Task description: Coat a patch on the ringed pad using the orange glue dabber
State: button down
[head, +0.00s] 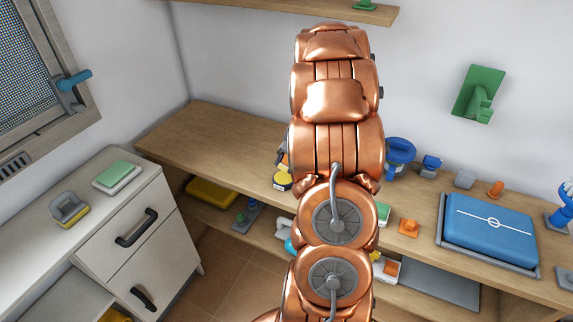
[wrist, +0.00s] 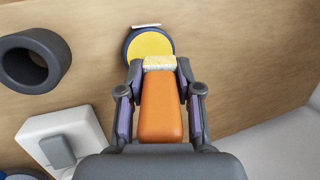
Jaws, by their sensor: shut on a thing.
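My gripper (wrist: 159,80) is shut on the orange glue dabber (wrist: 161,108), holding it by its orange handle between both fingers. The dabber's pale yellow tip (wrist: 159,63) points away from my wrist. The ringed pad (wrist: 150,43) is a yellow disc with a dark blue rim, just beyond the tip in the wrist view. The tip overlaps the pad's near edge in the picture; I cannot tell whether they touch. In the head view the pad (head: 282,181) shows on the wooden bench left of my arm, which hides most of my gripper and the dabber.
In the wrist view, a dark hollow ring (wrist: 14,66) and a white plate with a grey block (wrist: 85,124) lie left of the dabber. The head view shows a blue case (head: 490,238) and an orange piece (head: 409,228) at right. The bench's left end is clear.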

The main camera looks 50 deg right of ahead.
jog(key=shift+r+p, duration=0.75)
jog(key=shift+r, duration=1.2)
